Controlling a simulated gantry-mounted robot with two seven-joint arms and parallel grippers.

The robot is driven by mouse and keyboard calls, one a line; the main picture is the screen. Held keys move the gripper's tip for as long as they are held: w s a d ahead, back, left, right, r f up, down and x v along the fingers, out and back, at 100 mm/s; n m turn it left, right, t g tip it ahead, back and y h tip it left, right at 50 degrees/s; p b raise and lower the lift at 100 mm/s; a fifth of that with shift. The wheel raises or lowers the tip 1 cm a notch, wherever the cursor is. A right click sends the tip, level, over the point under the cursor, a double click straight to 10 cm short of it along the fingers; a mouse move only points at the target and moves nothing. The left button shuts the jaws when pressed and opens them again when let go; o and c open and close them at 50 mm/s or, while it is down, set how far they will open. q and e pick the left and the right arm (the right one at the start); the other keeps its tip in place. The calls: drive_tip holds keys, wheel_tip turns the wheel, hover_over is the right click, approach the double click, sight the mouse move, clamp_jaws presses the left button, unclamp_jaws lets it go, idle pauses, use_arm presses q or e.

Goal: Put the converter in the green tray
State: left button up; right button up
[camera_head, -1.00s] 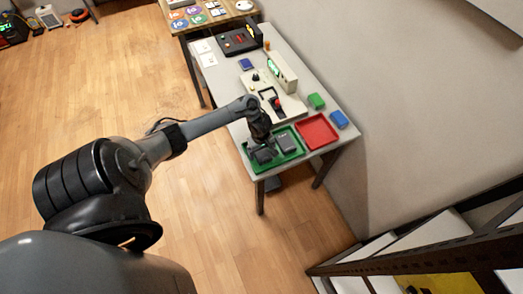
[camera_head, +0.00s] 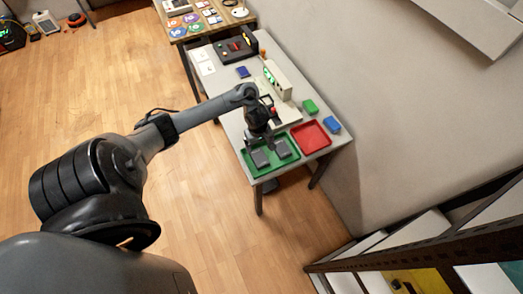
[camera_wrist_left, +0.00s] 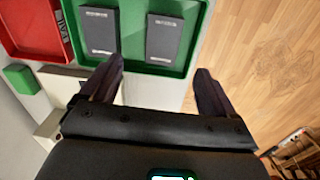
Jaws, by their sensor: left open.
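Two dark grey boxes lie side by side in the green tray (camera_head: 262,173) at the table's near end; one box (camera_head: 260,159) is on the left and one (camera_head: 283,149) on the right. I cannot tell which of them is the converter. My left gripper (camera_head: 262,141) hangs just behind and above the tray. In the left wrist view its fingers (camera_wrist_left: 155,88) are spread wide and empty, with both boxes (camera_wrist_left: 97,28) (camera_wrist_left: 164,38) lying flat beyond them, apart from the fingers. My right gripper is not in view.
A red tray (camera_head: 310,137) stands beside the green one. A green block (camera_head: 310,106) and a blue block (camera_head: 332,125) lie near the wall. A light-coloured device with a green display (camera_head: 278,80) stands farther back. Bare table lies left of the arm.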

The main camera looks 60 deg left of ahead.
use_arm(q)
drive_tip(key=d+m+t, duration=0.4)
drive_tip(key=d+m, duration=0.7)
drive_tip(key=d, duration=0.7)
drive_tip(key=s+d+r+m+g, duration=0.1)
drive_tip(key=s+d+r+m, duration=0.6)
drive_tip(key=s+r, duration=0.4)
drive_tip(key=shift+s+r+m, duration=0.3)
drive_tip(key=shift+r+m, duration=0.2)
drive_tip(key=shift+r, duration=0.2)
drive_tip(key=shift+d+r, duration=0.1)
